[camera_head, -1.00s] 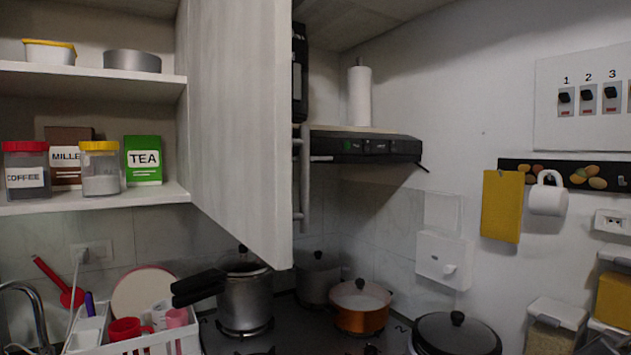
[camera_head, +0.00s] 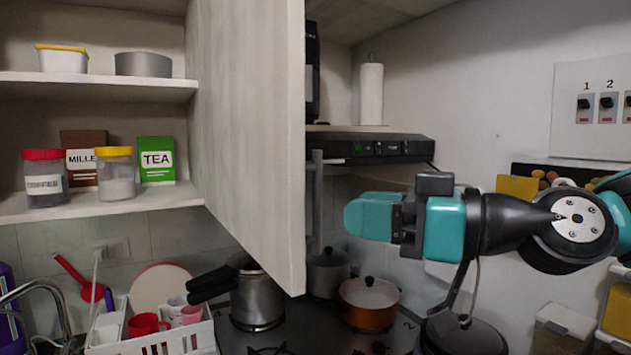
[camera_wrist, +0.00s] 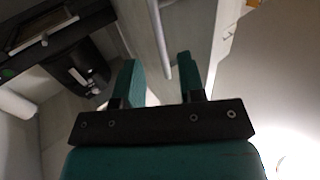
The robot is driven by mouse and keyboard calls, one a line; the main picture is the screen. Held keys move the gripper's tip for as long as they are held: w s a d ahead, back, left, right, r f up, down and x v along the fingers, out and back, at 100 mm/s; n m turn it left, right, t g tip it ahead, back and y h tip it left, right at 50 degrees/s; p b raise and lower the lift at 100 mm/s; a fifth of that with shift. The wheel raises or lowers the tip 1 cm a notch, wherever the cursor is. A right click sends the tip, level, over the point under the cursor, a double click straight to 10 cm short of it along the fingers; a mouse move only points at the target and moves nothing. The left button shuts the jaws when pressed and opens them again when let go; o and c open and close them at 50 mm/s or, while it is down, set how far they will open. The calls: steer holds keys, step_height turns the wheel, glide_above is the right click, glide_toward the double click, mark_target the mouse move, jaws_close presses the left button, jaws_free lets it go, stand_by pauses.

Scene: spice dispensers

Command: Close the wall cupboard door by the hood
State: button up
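The wall cupboard door (camera_head: 250,120) stands open, its pale wooden face turned to me in the head view. Its grey bar handle (camera_head: 318,200) is upright on the side towards the hood. My gripper (camera_head: 350,217) is to the right of the handle, with its teal fingers pointing left at it. In the wrist view my gripper (camera_wrist: 160,80) is open, and the handle (camera_wrist: 158,40) appears between the two fingers. I cannot tell whether a finger touches it. The door (camera_wrist: 195,40) also shows there. The black hood (camera_head: 385,147) is behind.
The open cupboard shelves (camera_head: 100,207) hold jars, a tea packet and bowls. Below are a steel pressure cooker (camera_head: 257,300), an orange pot (camera_head: 369,303) and a white dish rack (camera_head: 180,335). A paper towel roll (camera_head: 371,93) stands on the hood.

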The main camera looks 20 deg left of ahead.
mark_target(317, 234)
steer(key=a+p, duration=0.1)
steer(key=a, duration=0.1)
steer(key=a+p, duration=0.1)
steer(key=a, duration=0.3)
steer(key=shift+w+a+p, duration=0.25)
steer(key=shift+p, duration=0.15)
steer(key=shift+c, duration=0.2)
jaws_close()
